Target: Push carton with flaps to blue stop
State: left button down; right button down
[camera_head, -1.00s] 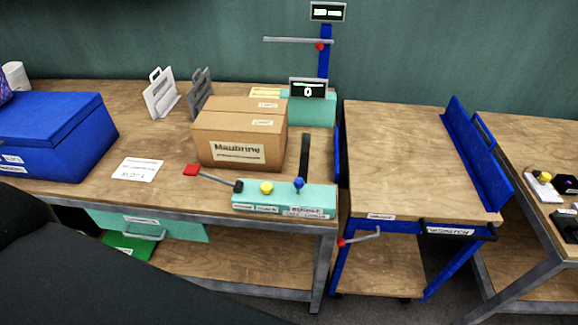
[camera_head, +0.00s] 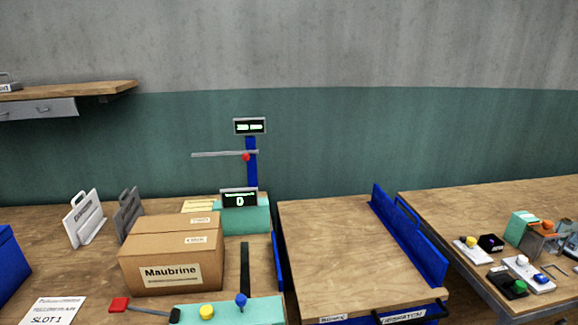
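A brown cardboard carton (camera_head: 172,254) labelled "Maubrine" sits on the wooden bench left of the middle, with smaller labels on its top. Its top looks closed. A tall blue fence (camera_head: 408,237) stands along the right side of the wooden-topped cart (camera_head: 350,248) to the right of the bench. A smaller blue strip (camera_head: 278,262) shows at the bench's right edge, beside the cart. I cannot tell for sure which blue part is the stop. Neither of my grippers is in view.
A teal control box (camera_head: 228,312) with yellow and blue knobs and a red-ended lever (camera_head: 119,304) is in front of the carton. A dark strip (camera_head: 245,270) lies right of it. White (camera_head: 84,219) and grey (camera_head: 128,214) plates stand behind left. A right-hand bench (camera_head: 495,210) holds small devices.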

aim_at(201, 272)
jog(key=k+j, duration=0.1)
jog(key=j, duration=0.95)
jog(key=k+j, duration=0.15)
jog(key=j, duration=0.95)
jog(key=k+j+z, duration=0.1)
jog(key=j, duration=0.4)
jog(key=k, duration=0.05)
